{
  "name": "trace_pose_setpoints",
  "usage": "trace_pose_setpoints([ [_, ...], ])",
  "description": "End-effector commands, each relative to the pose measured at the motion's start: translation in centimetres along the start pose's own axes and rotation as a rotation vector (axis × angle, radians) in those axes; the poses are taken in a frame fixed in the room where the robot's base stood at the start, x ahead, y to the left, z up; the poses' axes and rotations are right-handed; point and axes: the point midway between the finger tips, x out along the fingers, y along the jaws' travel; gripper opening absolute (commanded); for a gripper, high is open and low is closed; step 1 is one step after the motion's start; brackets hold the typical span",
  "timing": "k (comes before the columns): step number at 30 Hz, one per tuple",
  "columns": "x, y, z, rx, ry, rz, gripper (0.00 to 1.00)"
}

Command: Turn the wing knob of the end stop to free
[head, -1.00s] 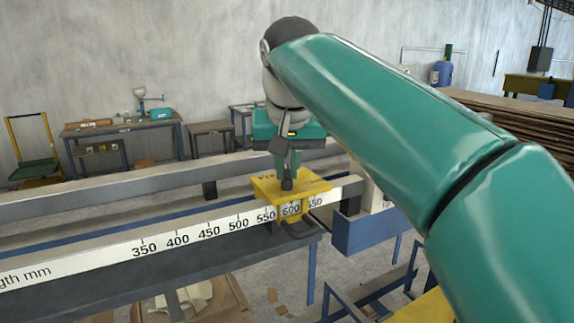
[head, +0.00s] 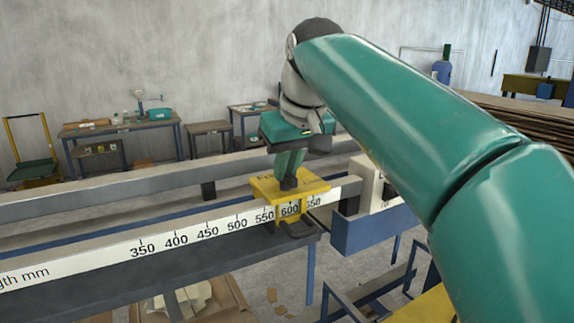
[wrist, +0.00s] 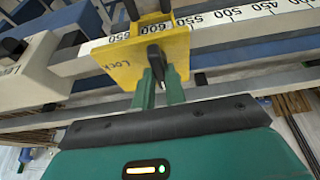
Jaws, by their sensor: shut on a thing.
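The yellow end stop (head: 262,190) sits on the scale rail near the 600 mark. Its dark wing knob (head: 288,184) stands on its top plate and also shows in the wrist view (wrist: 154,54). My gripper (head: 290,171) comes down from above with its green fingers shut on the knob. In the wrist view my fingertips (wrist: 158,74) are on either side of the knob's near part. The word LOCK reads on the plate left of the knob there. The fingers partly hide the knob, so its exact angle is hard to tell.
The white scale rail (head: 110,250) runs left from the stop. A dark handle (head: 295,229) hangs at the stop's front. A white block (head: 368,185) and a blue bench part (head: 375,228) stand to the right. Small worktables stand along the back wall.

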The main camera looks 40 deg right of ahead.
Motion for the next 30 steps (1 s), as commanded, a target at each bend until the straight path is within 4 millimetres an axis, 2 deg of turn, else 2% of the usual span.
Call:
trace_pose_setpoints([
  [5, 0.0, -0.1, -0.1, -0.001, 0.002, 0.000, 0.00],
  [6, 0.0, -0.1, -0.1, -0.001, 0.002, 0.000, 0.20],
  [8, 0.0, -0.1, -0.1, -0.001, 0.001, 0.000, 0.32],
  [9, 0.0, -0.1, -0.1, -0.001, 0.001, 0.000, 0.35],
  [20, -0.6, 0.0, -0.1, 0.001, 0.002, 0.001, 0.35],
  [23, -1.8, 0.0, -0.1, 0.002, 0.003, 0.001, 0.35],
  [30, -6.9, 0.0, -0.1, 0.002, 0.005, 0.003, 0.35],
])
